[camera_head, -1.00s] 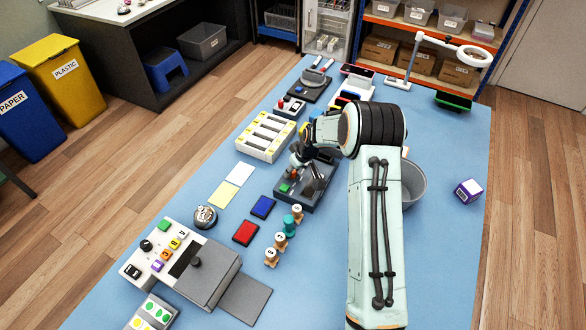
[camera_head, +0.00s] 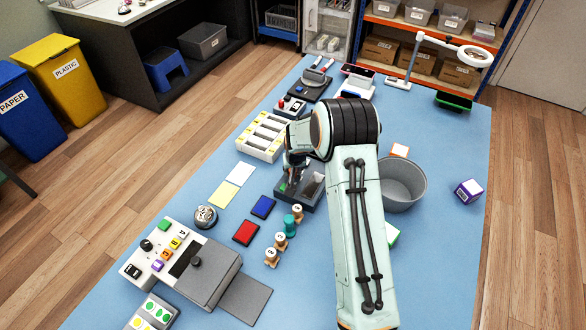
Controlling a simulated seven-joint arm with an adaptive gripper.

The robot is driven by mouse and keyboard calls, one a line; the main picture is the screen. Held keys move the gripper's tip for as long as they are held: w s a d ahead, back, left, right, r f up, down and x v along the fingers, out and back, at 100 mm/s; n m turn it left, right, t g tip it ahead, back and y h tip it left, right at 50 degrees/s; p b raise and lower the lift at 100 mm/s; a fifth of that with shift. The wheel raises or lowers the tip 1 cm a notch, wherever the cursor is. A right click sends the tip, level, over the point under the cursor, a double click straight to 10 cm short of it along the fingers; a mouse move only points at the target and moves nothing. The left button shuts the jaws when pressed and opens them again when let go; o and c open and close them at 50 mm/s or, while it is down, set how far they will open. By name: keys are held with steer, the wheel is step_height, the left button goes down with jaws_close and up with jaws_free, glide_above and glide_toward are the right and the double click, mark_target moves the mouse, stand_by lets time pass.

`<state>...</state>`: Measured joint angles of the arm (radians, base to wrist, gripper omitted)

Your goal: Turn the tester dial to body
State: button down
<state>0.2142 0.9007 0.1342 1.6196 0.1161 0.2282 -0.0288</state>
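I cannot tell for sure which device is the tester. A dark grey device (camera_head: 312,195) sits mid-table, partly hidden behind my arm. My gripper (camera_head: 292,177) is dark, points down over its left part and hides what lies under it. Whether the fingers touch it, or are open or shut, I cannot tell. A white console (camera_head: 141,260) at the front left has a small black knob (camera_head: 147,245) and coloured buttons. My gripper is well away from that console. No dial lettering is readable.
A white slotted rack (camera_head: 262,137) stands behind the grey device. A grey bin (camera_head: 402,184) stands right of my arm.

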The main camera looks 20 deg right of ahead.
steer(key=shift+m+h, duration=0.4)
steer(key=shift+m, duration=0.7)
steer(key=shift+g, duration=0.3)
steer(key=c, duration=0.9)
jaws_free()
steer(key=v, duration=1.2)
steer(key=shift+s+a, duration=0.1)
steer(key=shift+a, duration=0.05)
